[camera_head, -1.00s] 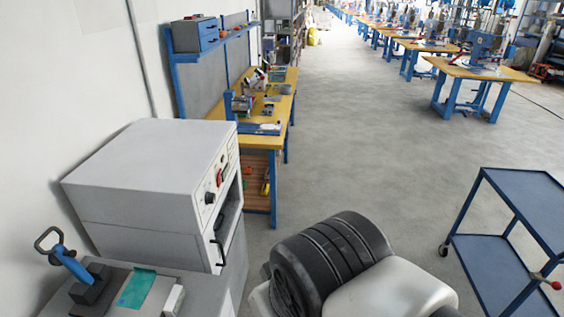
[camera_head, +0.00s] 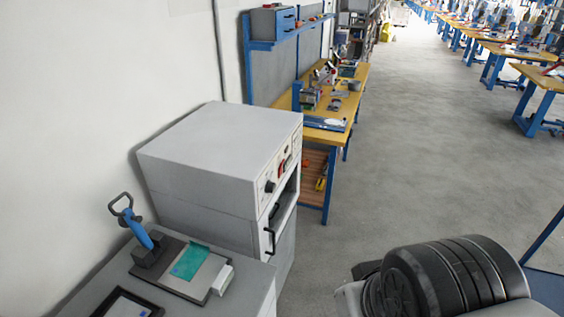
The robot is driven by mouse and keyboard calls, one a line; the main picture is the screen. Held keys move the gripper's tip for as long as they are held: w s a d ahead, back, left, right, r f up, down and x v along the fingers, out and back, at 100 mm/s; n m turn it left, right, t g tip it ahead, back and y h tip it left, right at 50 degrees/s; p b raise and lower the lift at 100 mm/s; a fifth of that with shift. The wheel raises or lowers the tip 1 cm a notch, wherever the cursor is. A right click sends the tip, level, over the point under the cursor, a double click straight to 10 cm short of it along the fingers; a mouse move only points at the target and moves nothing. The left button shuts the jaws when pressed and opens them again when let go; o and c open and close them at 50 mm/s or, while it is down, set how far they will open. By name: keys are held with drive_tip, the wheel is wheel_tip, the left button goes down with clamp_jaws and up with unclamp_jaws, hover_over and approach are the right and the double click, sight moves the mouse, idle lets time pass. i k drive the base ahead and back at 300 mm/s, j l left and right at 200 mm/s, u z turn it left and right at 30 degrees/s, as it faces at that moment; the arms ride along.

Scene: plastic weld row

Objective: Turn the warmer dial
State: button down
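The warmer (camera_head: 218,148) is a light grey box-shaped cabinet against the left wall, seen from above and from the side. Its narrow control panel faces right and carries a dark round dial (camera_head: 269,186) and a red switch (camera_head: 283,165). A dark opening and a black door handle (camera_head: 270,241) show below the panel. Which way the dial points is too small to tell. My arm's black and light grey links show at the bottom right, apart from the warmer. My gripper is not visible.
A grey bench (camera_head: 254,287) in front of the warmer holds a blue-handled lever tool (camera_head: 139,236) and a teal sheet (camera_head: 190,262). A yellow workbench (camera_head: 338,112) stands behind the warmer. The grey floor (camera_head: 400,150) to the right is open.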

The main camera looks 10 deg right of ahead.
sight(270, 188)
drive_tip(key=i+l+u, duration=0.1)
drive_tip(key=l+u, duration=0.15)
drive_tip(key=l, duration=0.55)
drive_tip(key=l+u, duration=0.25)
drive_tip(key=l, duration=0.55)
drive_tip(key=l+u, duration=0.3)
drive_tip(key=l, duration=0.5)
drive_tip(key=k+l+u, duration=0.1)
drive_tip(key=l+u, duration=0.15)
drive_tip(key=l, duration=0.55)
drive_tip(key=j+z, duration=0.15)
drive_tip(key=j, duration=0.35)
